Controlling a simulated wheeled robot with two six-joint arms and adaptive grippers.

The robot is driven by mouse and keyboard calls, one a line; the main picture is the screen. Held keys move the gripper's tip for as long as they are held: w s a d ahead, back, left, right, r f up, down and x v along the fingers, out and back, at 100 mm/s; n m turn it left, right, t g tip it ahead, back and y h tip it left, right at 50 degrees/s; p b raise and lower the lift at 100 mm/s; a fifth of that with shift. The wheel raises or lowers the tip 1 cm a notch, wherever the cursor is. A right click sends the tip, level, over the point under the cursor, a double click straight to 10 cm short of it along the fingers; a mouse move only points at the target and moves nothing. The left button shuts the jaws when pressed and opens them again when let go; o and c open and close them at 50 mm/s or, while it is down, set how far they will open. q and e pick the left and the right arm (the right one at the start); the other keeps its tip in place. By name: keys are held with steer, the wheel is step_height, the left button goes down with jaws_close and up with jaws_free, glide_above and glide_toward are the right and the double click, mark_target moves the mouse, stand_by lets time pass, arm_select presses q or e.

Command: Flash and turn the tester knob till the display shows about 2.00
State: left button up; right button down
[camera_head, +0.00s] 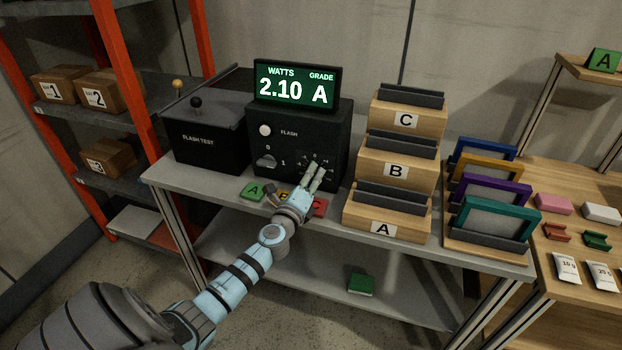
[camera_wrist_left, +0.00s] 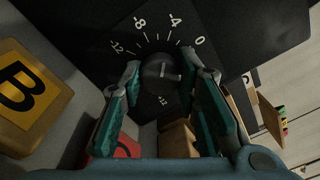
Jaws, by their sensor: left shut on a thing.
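The black tester (camera_head: 331,127) stands on the grey bench, and its display (camera_head: 295,86) reads WATTS 2.10, GRADE A. On its front are a white FLASH button (camera_head: 265,130) and a switch (camera_head: 267,161) marked 0 and 1. My left gripper (camera_head: 315,168) is at the tester's lower right front, where it covers the knob in the head view. In the left wrist view the round dark knob (camera_wrist_left: 165,72) sits on a numbered scale, between the fingertips of my left gripper (camera_wrist_left: 164,76), which is shut on it. My right gripper is not in view.
Green A (camera_head: 253,191) and red C (camera_head: 320,207) blocks lie on the bench below the tester. The black FLASH TEST box (camera_head: 208,138) stands to the left. Wooden bins, one marked B (camera_head: 397,171), stand close on the right.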

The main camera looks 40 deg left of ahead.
arm_select(q)
steer(key=o, duration=1.2)
steer(key=v, duration=1.2)
